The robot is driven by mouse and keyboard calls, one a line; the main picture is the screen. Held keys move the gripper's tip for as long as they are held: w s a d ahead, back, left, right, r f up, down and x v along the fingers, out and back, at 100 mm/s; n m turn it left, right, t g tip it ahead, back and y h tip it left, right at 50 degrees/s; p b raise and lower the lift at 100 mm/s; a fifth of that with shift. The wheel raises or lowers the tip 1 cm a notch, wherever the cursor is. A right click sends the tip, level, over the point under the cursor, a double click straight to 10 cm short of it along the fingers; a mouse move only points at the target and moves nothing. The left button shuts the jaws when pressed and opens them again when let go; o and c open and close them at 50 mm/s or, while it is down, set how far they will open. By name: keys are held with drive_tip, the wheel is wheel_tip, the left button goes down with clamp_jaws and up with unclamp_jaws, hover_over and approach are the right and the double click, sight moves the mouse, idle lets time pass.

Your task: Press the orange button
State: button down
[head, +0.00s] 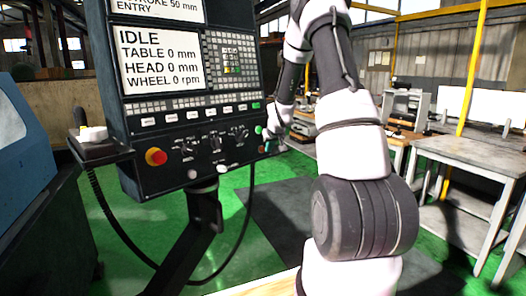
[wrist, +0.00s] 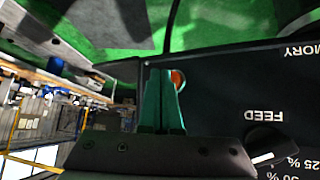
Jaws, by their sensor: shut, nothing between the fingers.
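The orange button (wrist: 179,79) shows in the wrist view near the edge of the dark control panel, partly hidden by my right fingertip. My gripper (wrist: 161,72) has its green fingers closed together, empty, with the tips just beside the button. Whether they touch it I cannot tell. In the head view my gripper (head: 267,134) is at the right edge of the control panel (head: 215,172), low down, and the orange button is hard to make out there.
A red knob on a yellow collar (head: 156,156) sits at the panel's lower left. A FEED dial (wrist: 266,139) lies right of my fingers in the wrist view. The panel screen (head: 160,57) reads IDLE. A grey table (head: 470,152) stands at the right.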

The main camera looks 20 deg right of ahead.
drive_tip(key=shift+s, duration=0.15)
drive_tip(key=shift+s+d+r, duration=0.15)
drive_tip(key=shift+s+d, duration=0.2)
drive_tip(key=shift+s, duration=0.35)
drive_tip(key=shift+s+d+r, duration=0.1)
drive_tip(key=shift+s+d, duration=0.2)
drive_tip(key=shift+s, duration=0.45)
drive_tip(key=shift+s+d+r, duration=0.15)
drive_tip(key=shift+s+d, duration=0.2)
drive_tip(key=shift+s, duration=0.35)
drive_tip(key=s+a+r+m, duration=0.1)
drive_tip(key=s+a+r, duration=0.3)
drive_tip(key=s+r, duration=0.3)
drive_tip(key=s+a+r, duration=0.5)
drive_tip(key=r, duration=0.3)
drive_tip(key=s+a+r+y, duration=0.1)
drive_tip(key=s+a+r, duration=0.1)
drive_tip(key=s, duration=0.5)
drive_tip(key=s+a+r+m+g+y, duration=0.1)
drive_tip(key=s+a+r, duration=0.2)
drive_tip(key=s, duration=0.5)
drive_tip(key=s+a+r+m+y, duration=0.1)
drive_tip(key=s+a, duration=0.3)
drive_tip(key=s, duration=0.4)
drive_tip(key=shift+a+r, duration=0.35)
drive_tip(key=shift+r, duration=0.5)
